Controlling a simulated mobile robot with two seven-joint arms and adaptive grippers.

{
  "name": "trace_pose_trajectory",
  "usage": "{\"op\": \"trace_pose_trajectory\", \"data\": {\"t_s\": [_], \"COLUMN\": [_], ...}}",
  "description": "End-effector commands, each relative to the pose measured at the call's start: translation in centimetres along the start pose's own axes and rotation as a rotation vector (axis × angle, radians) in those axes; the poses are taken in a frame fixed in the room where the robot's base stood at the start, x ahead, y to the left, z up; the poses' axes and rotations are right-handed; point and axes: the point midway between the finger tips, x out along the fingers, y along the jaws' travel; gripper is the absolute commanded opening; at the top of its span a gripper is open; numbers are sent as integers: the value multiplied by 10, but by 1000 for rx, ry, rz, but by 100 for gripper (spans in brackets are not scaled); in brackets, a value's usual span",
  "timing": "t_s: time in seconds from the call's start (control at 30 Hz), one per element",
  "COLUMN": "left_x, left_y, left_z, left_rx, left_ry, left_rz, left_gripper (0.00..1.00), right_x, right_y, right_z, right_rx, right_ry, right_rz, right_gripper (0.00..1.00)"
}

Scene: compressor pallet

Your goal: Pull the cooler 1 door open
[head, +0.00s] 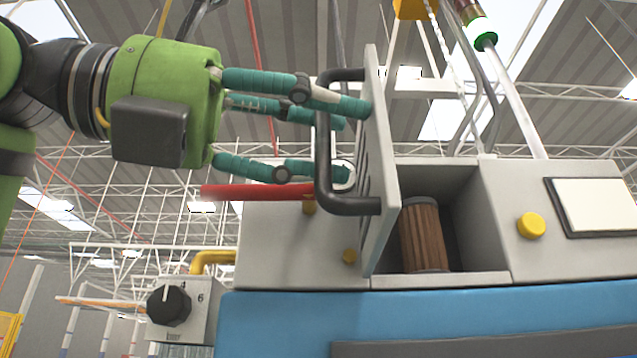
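The cooler 1 door (382,165) is a light grey panel, seen nearly edge-on. It stands swung out from the grey housing, with the compartment beside it uncovered. A black bar handle (323,150) is on its left face. My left gripper (343,140) has teal fingers reaching rightward to the handle and door. Two fingers are above and one below, with a clear gap between them. The fingers overlap the handle bar in the picture; I cannot tell whether they touch it. My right gripper is not in view.
A brown ribbed cylinder (424,235) stands in the open compartment. A yellow button (530,225) and a framed white panel (595,205) are on the right. A red bar (255,191) lies below the gripper.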

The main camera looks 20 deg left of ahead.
Motion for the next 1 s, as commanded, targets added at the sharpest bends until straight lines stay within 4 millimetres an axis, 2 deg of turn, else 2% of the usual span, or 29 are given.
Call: {"op": "trace_pose_trajectory", "data": {"t_s": [0.13, 0.23, 0.5, 0.7, 0.83, 1.0], "left_x": [-4, -17, -74, -107, -118, -120], "left_y": [0, 0, 1, 1, 2, 1], "left_z": [0, 0, 0, 0, 0, 0], "left_rx": [1, 1, 1, -1, -1, 0], "left_ry": [1, -1, -4, -2, -1, 0], "left_rz": [0, 0, 0, 1, 0, -1], "left_gripper": [44, 44, 44, 44, 44, 44], "right_x": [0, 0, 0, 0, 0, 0], "right_y": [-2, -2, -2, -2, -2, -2], "right_z": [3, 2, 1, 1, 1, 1], "right_rx": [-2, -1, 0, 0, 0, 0], "right_ry": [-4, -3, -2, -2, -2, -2], "right_rz": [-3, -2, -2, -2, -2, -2], "right_gripper": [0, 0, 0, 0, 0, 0]}}
